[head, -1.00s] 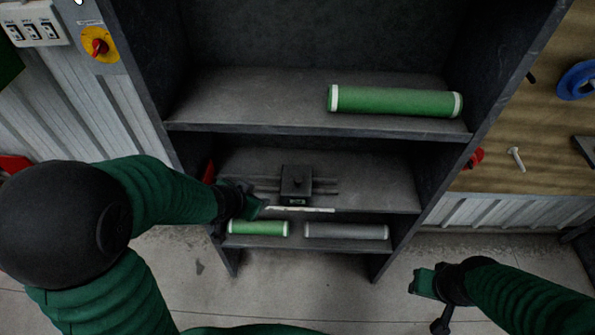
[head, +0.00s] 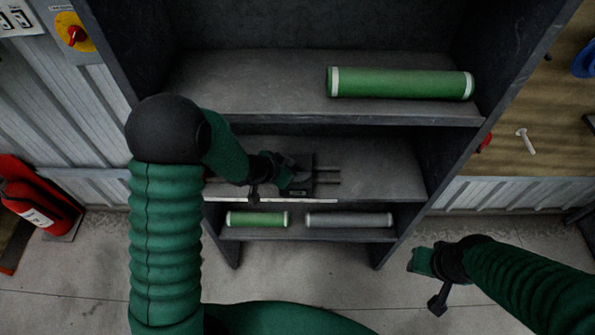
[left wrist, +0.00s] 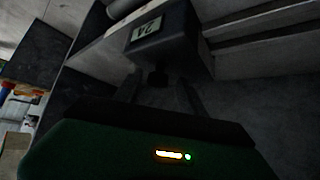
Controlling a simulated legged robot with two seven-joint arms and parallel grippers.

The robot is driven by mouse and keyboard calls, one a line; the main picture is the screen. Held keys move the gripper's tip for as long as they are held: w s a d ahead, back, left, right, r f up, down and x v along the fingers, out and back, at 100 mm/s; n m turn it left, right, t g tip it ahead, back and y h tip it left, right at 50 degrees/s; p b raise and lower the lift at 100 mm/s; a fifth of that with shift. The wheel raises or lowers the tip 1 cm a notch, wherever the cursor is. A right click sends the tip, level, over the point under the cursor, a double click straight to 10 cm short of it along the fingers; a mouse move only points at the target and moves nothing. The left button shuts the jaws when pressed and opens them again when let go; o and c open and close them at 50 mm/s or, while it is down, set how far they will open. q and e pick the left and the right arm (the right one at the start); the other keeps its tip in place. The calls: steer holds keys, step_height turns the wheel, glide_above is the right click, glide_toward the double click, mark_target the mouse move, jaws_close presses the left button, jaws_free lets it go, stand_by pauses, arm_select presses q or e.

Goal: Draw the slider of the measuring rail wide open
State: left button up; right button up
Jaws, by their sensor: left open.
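The measuring rail (head: 328,182) lies on the middle shelf, its two thin rods running left to right. Its dark block-shaped slider (head: 302,187) is partly hidden by my left gripper (head: 290,176). In the left wrist view the slider (left wrist: 165,42) shows a small display and a dark knob (left wrist: 158,78). There my left gripper (left wrist: 160,92) is open, its fingers spread on either side of the knob; I cannot tell whether they touch it. My right gripper (head: 422,262) hangs in front of the shelf unit at the right, away from the rail.
A green roll (head: 400,83) lies on the upper shelf (head: 240,90). A smaller green roll (head: 257,219) and a grey roll (head: 348,220) lie on the bottom shelf. Upright side panels flank the shelves. A red extinguisher (head: 38,205) stands at the left.

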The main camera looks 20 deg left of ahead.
arm_select(q)
steer(key=shift+w+d+f, duration=0.1)
steer(key=shift+w+f, duration=0.1)
steer(key=shift+f, duration=0.1)
steer(key=shift+d, duration=0.1)
steer(key=shift+d, duration=0.1)
steer(key=shift+d, duration=0.1)
steer(key=shift+c, duration=0.7)
jaws_close()
stand_by(0.3)
